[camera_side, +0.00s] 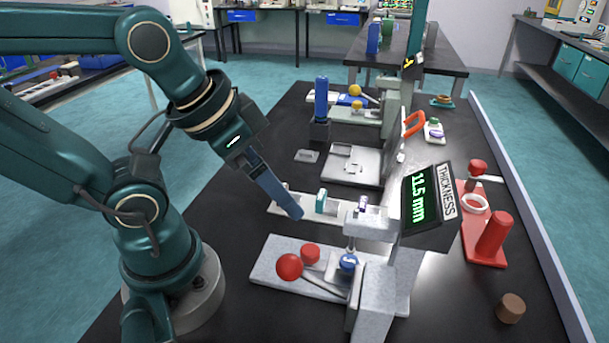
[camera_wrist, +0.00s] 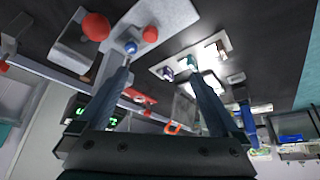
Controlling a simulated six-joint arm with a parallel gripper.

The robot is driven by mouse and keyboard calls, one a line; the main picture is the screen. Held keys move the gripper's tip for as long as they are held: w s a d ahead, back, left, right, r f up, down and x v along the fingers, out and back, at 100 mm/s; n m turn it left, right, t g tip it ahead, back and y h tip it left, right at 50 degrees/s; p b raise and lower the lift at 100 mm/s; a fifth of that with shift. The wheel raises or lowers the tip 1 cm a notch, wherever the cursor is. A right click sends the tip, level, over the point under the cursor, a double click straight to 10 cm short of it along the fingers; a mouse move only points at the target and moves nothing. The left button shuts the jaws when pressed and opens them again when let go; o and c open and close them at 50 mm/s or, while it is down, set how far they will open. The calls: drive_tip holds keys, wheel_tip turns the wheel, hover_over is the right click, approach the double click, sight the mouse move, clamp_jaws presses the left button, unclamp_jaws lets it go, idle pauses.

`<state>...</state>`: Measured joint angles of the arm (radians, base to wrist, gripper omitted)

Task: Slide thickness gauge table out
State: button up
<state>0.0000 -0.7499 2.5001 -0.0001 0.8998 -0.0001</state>
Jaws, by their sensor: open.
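The thickness gauge has a black display (camera_side: 428,207) reading 11.5 mm and labelled THICKNESS. A flat white plate (camera_side: 340,212), which looks like its table, runs left from beside the display. On the plate stand a teal block (camera_side: 321,201) and a small purple-and-white piece (camera_side: 363,203). In the wrist view the plate (camera_wrist: 207,50) lies below the fingers, with the teal block (camera_wrist: 188,63) near the right fingertip. My gripper (camera_side: 292,212) is over the plate's left part, left of the teal block. Its fingers (camera_wrist: 160,70) are spread and empty; contact cannot be told.
A grey speckled base (camera_side: 270,260) with a red ball lever (camera_side: 289,266) and blue knob (camera_side: 348,262) stands in front. A red stand (camera_side: 490,240) and brown cylinder (camera_side: 510,308) are at right. Further devices with a blue cylinder (camera_side: 321,97) stand behind. The table's left front is bare.

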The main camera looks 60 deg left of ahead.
drive_tip(key=c, duration=0.4)
drive_tip(key=m+g, duration=0.5)
drive_tip(key=m, duration=0.1)
hover_over(310, 249)
wheel_tip(310, 249, down, 6)
drive_tip(key=shift+w+a+r, duration=0.1)
drive_tip(key=shift+w+r, duration=0.05)
drive_tip(key=shift+c, duration=0.2)
drive_tip(key=shift+s+f+g, duration=0.2)
drive_tip(key=shift+f+g, duration=0.1)
drive_tip(key=shift+f, duration=2.85)
clamp_jaws()
drive_tip(key=shift+r, duration=0.1)
